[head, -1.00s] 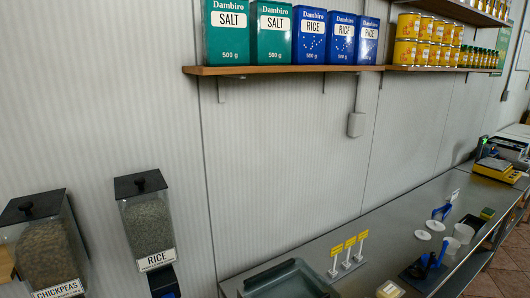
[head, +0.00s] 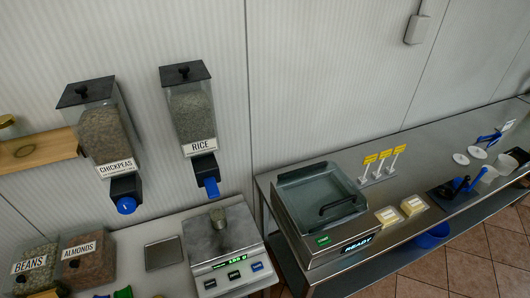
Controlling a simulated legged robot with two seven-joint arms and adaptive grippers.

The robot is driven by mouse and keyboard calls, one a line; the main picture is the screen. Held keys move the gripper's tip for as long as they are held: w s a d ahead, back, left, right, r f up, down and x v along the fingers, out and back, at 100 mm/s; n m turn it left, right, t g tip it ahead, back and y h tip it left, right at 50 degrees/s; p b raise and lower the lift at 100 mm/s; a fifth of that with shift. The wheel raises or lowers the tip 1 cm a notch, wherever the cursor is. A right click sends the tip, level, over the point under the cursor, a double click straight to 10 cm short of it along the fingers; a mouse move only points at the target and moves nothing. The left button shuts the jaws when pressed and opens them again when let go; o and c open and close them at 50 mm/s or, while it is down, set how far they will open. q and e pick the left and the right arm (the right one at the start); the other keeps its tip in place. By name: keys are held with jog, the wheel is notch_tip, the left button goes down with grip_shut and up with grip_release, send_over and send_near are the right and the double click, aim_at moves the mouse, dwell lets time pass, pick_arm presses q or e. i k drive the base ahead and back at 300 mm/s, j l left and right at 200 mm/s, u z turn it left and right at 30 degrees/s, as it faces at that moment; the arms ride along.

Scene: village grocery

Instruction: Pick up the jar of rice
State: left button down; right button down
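A small jar (head: 218,218) stands upright on the plate of a kitchen scale (head: 222,242), under the dispenser labelled RICE (head: 192,110). It looks filled with something greyish, but it is too small to make out the grain or any label. The scale's green display is lit. The dispenser's blue-tipped spout (head: 210,186) hangs a little above and left of the jar, apart from it. Neither of my grippers shows in the head view.
A CHICKPEAS dispenser (head: 104,135) hangs left of the rice one. Bins labelled BEANS (head: 32,264) and ALMONDS (head: 88,262) stand at the lower left. A flat grey plate (head: 164,253) lies left of the scale. A sealing machine (head: 318,207) stands on the steel counter to the right.

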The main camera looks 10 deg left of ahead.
aim_at(217, 214)
jog(key=k+u, duration=0.3)
jog(key=k, duration=0.15)
jog(key=k+u, duration=0.25)
jog(key=k, duration=0.25)
